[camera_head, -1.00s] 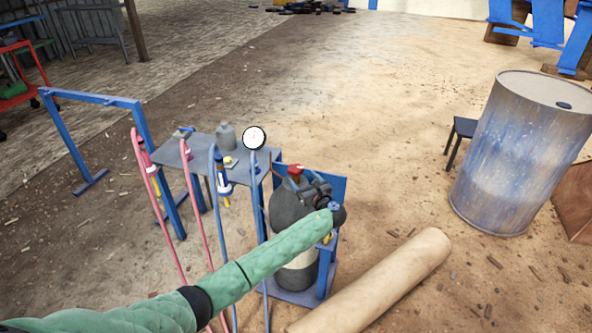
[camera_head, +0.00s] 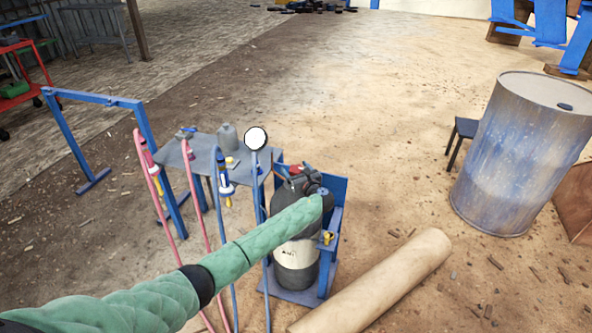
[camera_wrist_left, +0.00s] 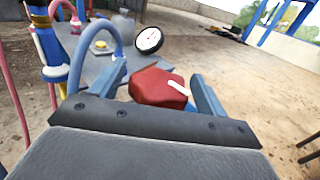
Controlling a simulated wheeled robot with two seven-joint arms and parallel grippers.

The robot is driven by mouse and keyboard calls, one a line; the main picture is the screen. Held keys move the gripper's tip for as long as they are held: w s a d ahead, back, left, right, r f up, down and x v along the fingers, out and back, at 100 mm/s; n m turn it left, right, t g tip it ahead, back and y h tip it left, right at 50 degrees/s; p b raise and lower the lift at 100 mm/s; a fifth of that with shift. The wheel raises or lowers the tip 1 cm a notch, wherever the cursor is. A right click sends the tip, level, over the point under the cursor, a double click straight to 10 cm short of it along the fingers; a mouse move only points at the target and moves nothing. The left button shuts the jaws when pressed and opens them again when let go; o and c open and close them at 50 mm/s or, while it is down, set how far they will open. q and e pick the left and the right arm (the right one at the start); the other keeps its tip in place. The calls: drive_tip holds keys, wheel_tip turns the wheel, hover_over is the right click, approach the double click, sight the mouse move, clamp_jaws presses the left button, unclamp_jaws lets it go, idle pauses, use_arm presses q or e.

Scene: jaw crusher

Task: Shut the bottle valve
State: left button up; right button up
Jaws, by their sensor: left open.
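The bottle (camera_head: 293,262) is dark grey with a pale band and stands upright in a blue stand. Its red valve knob (camera_wrist_left: 158,88) is plain in the left wrist view, with a white mark on one side. In the head view the knob is largely hidden by my left gripper (camera_head: 304,183), which is over the bottle's top. In the left wrist view the two blue-grey fingers of my left gripper (camera_wrist_left: 158,76) are apart, one on each side of the knob. I cannot tell whether they touch it. My right gripper is not in view.
A round white gauge (camera_head: 256,138) stands beside the bottle. Blue and pink hoses (camera_head: 213,195) hang to its left, near a small grey table (camera_head: 203,150). A tan roll (camera_head: 385,275) lies to the right on the ground. A blue drum (camera_head: 515,160) stands further right.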

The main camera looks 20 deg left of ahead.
use_arm(q)
drive_tip(key=shift+c, duration=0.3)
drive_tip(key=c, duration=0.9)
